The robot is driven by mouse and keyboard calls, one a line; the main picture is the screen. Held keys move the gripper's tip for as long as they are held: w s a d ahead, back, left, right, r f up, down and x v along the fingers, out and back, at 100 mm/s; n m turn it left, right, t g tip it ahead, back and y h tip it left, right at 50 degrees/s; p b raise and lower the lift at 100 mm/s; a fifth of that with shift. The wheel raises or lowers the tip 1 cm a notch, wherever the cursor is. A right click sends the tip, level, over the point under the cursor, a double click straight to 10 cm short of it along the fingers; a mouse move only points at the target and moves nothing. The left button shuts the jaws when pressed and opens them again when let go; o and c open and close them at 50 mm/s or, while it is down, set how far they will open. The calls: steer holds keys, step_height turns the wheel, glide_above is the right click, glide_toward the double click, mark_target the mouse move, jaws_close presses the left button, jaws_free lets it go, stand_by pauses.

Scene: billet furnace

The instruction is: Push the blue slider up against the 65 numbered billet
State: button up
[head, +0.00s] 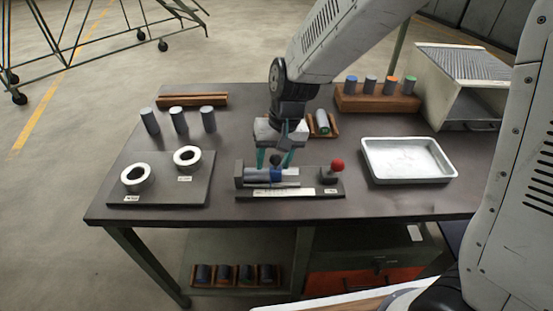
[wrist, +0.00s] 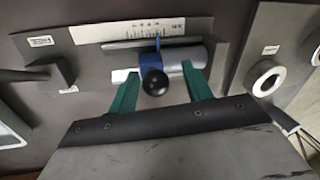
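The blue slider (head: 277,174) sits on the measuring fixture (head: 318,191); in the wrist view its blue body (wrist: 149,60) carries a black ball knob (wrist: 155,82). A grey cylindrical billet (head: 256,174) lies in the fixture on the slider's left in the head view, and on its right in the wrist view (wrist: 188,56). No number is readable on it. Whether slider and billet touch is unclear. My gripper (head: 274,158) is open above the fixture, pointing down. In the wrist view its teal fingers (wrist: 160,70) stand either side of the knob, with visible gaps.
A red knob (head: 337,165) stands at the fixture's right end. A white tray (head: 408,179) lies farther right. A plate with two white rings (head: 135,178) is left, with several upright billets (head: 178,120) behind. A wooden rack (head: 378,104) and metal box (head: 450,105) stand back right.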

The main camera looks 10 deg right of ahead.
steer(key=shift+d, duration=0.15)
stand_by(0.3)
steer(key=r, duration=0.2)
steer(key=d+r, duration=0.1)
steer(key=r, duration=0.4)
steer(key=shift+d+r, duration=0.25)
steer(key=shift+r, duration=0.05)
steer(key=s+d+r+h, duration=0.1)
steer(key=s+d+r, duration=0.3)
steer(key=s+d, duration=0.5)
steer(key=s+d+r+m+t+h, duration=0.1)
steer(key=s+d+r, duration=0.4)
steer(key=s+d, duration=0.4)
steer(key=shift+s+d+r+t, duration=0.15)
steer(key=shift+s+d+t, duration=0.2)
steer(key=shift+s, duration=1.35)
